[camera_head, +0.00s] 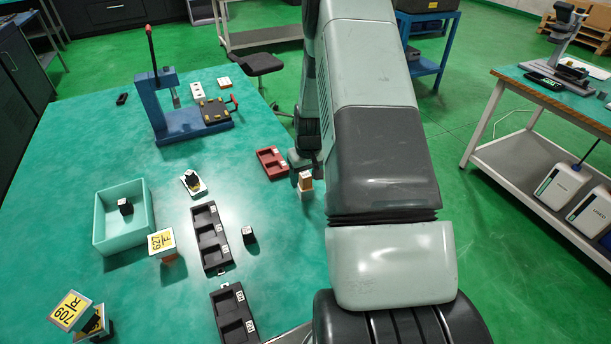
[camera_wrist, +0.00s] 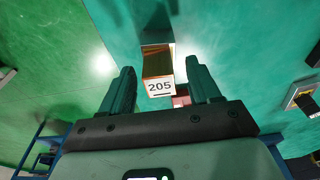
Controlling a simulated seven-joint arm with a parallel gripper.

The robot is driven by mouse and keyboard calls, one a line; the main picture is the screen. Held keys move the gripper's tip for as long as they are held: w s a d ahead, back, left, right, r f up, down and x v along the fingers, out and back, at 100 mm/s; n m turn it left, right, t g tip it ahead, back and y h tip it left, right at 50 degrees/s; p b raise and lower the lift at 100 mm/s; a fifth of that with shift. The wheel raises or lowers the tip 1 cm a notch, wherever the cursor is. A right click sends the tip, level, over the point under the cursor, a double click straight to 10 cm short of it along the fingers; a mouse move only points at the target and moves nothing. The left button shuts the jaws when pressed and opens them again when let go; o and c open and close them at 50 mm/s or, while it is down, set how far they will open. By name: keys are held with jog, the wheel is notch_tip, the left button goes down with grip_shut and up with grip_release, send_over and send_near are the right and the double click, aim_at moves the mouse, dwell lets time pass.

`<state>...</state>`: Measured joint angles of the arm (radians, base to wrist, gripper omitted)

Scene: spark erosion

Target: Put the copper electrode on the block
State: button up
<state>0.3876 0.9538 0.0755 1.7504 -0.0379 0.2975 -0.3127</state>
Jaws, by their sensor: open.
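The copper electrode (camera_wrist: 157,66) is a copper-brown piece with a white face marked 205. In the wrist view it stands between the two fingers of my gripper (camera_wrist: 160,78), with visible gaps at its sides. In the head view a small copper piece (camera_head: 305,181) stands upright on the table, just in front of my dark gripper (camera_head: 304,162), which is partly hidden by my arm. My gripper is open and holds nothing. I cannot tell for sure which thing is the block; a dark block (camera_head: 249,236) stands beside the black trays.
A red tray (camera_head: 259,158) lies just left of the copper piece. Black trays (camera_head: 195,229), a teal bin (camera_head: 101,236) and tagged pieces marked 627 (camera_head: 162,241) and 709 (camera_head: 71,310) stand further left. A blue press (camera_head: 161,100) stands at the back. The table between is mostly clear.

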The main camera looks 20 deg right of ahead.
notch_tip(320, 180, up, 12)
jog(key=s, duration=0.1)
jog(key=shift+s, duration=0.4)
jog(key=s+a+r+t, duration=0.1)
jog(key=s+a+r, duration=0.35)
jog(key=r, duration=0.45)
jog(key=s+a+r+t, duration=0.1)
jog(key=s+a+r, duration=0.3)
jog(key=r, duration=0.6)
jog(key=s+a+r+t, duration=0.1)
jog(key=s+a+r, duration=0.3)
jog(key=s, duration=0.5)
jog(key=s+a+r, duration=0.4)
jog(key=s, duration=0.5)
jog(key=shift+s+t, duration=0.15)
jog(key=shift+t, duration=0.25)
jog(key=shift+r, duration=0.1)
